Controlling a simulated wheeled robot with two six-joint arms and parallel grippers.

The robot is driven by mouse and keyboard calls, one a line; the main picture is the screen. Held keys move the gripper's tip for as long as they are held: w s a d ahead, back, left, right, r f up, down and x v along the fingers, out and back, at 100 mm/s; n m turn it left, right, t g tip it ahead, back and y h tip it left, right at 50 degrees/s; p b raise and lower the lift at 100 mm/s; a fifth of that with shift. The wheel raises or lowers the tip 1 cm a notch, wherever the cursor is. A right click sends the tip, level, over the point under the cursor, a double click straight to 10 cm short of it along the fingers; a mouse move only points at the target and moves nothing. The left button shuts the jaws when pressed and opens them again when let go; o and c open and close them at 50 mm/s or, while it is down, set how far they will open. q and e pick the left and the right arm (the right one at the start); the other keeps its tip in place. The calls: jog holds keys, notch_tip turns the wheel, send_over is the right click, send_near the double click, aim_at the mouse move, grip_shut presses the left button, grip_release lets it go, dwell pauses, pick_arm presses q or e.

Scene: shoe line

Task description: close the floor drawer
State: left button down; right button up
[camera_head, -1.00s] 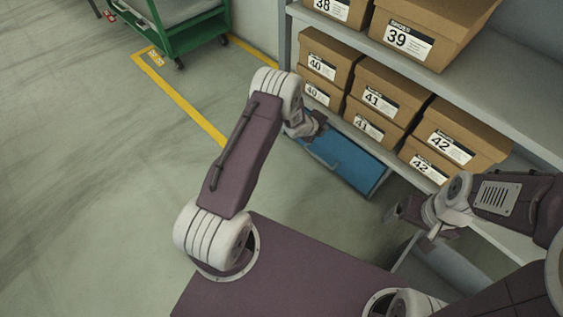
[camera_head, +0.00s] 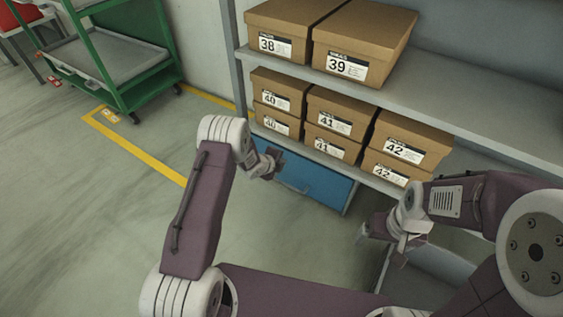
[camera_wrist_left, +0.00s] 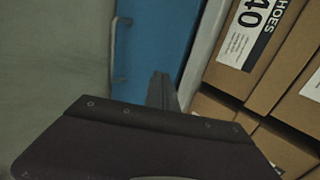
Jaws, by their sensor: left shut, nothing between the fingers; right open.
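The floor drawer (camera_head: 318,187) is the blue front with a bar handle (camera_head: 292,187), low under the bottom shelf of the rack. Its blue face lies close beneath the shelf edge; I cannot tell whether any gap is left. My left gripper (camera_head: 272,163) is shut and empty at the upper left part of the blue front. In the left wrist view the shut fingers (camera_wrist_left: 160,90) stand before the blue face (camera_wrist_left: 160,40), right of the handle (camera_wrist_left: 119,50); contact cannot be told. My right gripper (camera_head: 368,234) is open and empty, right of the drawer.
Shoe boxes (camera_head: 335,118) stand on the grey rack (camera_head: 430,95) above the drawer. A green cart (camera_head: 130,80) stands at the upper left, near a yellow floor line (camera_head: 140,155). The floor (camera_head: 80,230) at left is clear.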

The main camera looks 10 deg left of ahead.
pick_arm(q)
jog(key=p+v, duration=0.3)
jog(key=v, duration=0.5)
jog(key=shift+p, duration=0.4)
jog(key=shift+s, duration=0.1)
